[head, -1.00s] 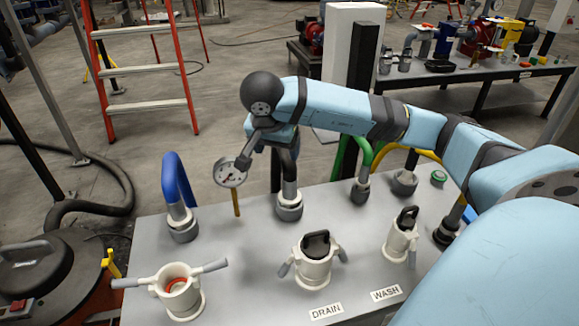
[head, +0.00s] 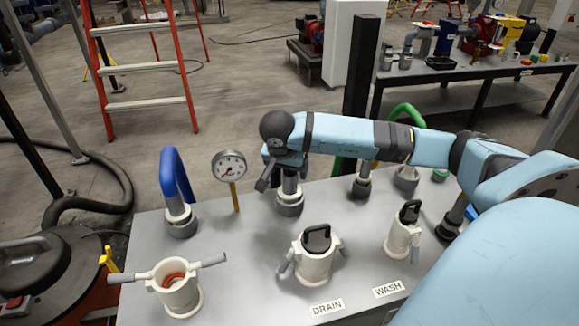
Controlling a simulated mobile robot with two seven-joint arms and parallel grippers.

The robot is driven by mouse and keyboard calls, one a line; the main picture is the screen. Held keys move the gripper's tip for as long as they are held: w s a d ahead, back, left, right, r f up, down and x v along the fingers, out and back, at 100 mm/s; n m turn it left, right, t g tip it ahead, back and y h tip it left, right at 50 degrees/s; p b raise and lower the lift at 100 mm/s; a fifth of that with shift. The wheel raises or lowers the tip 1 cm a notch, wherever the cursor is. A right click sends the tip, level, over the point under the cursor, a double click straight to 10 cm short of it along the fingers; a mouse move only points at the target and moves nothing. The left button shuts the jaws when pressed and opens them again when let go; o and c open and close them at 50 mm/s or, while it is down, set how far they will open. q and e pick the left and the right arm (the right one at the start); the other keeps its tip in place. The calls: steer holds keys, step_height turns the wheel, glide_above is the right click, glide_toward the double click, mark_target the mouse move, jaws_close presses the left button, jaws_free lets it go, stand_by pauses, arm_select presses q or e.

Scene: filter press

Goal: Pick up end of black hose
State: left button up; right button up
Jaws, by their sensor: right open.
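The short black hose stands on the grey panel between the blue and green hoses, but my right gripper and forearm hide most of it. Its grey end coupling (head: 290,203) shows on the panel behind the DRAIN port. My right gripper (head: 264,184) is open, reaching in from the right, with its dark fingers pointing down and left just beside the top of that coupling. I cannot tell whether they touch the hose. My left gripper is out of view.
A blue hose (head: 173,178) and a pressure gauge (head: 229,167) stand left of the gripper. White ports (head: 316,258) line the front of the panel (head: 235,275). A thick dark hose (head: 105,205) lies on the floor at left.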

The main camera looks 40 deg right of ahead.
steer(key=shift+d+f, duration=0.15)
steer(key=shift+f, duration=0.2)
steer(key=c, duration=1.3)
steer(key=shift+r, duration=0.1)
jaws_close()
steer(key=shift+w+r, duration=0.1)
